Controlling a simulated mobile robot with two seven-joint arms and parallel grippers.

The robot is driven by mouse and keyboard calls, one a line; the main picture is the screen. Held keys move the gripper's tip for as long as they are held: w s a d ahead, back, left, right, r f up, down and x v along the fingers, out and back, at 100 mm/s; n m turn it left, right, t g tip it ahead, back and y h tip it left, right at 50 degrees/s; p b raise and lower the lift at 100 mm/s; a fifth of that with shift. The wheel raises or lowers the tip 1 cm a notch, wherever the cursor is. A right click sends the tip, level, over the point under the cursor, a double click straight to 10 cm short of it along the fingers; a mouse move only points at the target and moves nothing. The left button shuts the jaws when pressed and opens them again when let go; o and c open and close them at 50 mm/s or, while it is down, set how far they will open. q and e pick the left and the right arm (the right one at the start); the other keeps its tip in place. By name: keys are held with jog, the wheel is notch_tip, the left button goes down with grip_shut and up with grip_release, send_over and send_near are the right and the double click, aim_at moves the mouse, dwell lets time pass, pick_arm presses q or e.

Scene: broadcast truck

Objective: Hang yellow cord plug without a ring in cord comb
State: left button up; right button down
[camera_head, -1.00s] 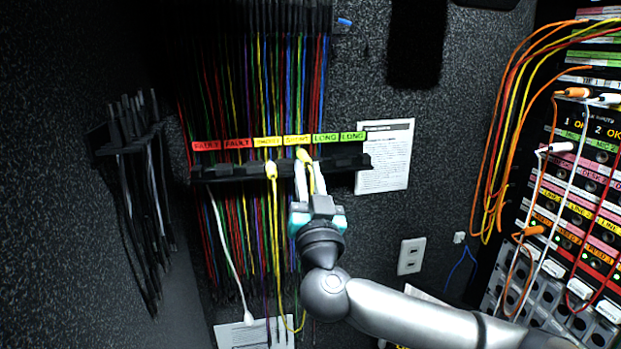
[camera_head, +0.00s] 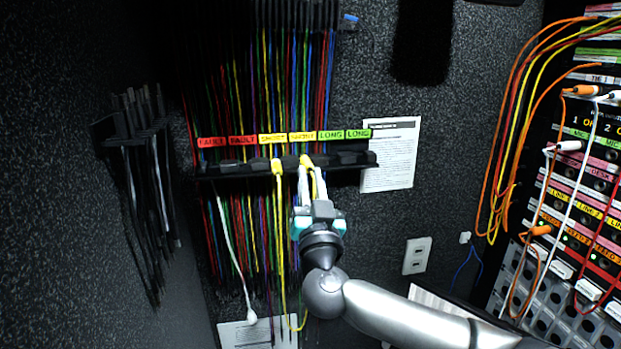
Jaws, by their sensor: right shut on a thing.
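The black cord comb (camera_head: 225,170) runs across the back wall under a row of red, yellow and green labels. A yellow cord plug (camera_head: 305,160) is at the comb under the second yellow label, between the fingers of my right gripper (camera_head: 311,172). The gripper is shut on it from below and hides part of the plug and its cord. Another yellow plug (camera_head: 277,167) hangs in the comb just left of it, under the first yellow label, with its yellow cord looping down. Whether either plug has a ring is too small to tell. My left gripper is not in view.
Many coloured cords (camera_head: 290,90) hang behind the comb. A white cord (camera_head: 228,245) hangs from its left part. A dark rack of cords (camera_head: 135,130) stands at left. A patch panel (camera_head: 585,190) with plugged cords is at right, and a paper sheet (camera_head: 392,155) is beside the comb.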

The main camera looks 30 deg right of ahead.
dwell(0.6)
jog(key=shift+p, duration=0.5)
jog(key=shift+f, duration=0.1)
dwell(0.4)
grip_release()
dwell(0.7)
dwell(0.5)
jog(key=shift+s+a, duration=0.2)
jog(key=shift+s, duration=0.5)
jog(key=shift+s+a, duration=0.15)
jog(key=shift+s, duration=0.5)
jog(key=shift+s, duration=0.15)
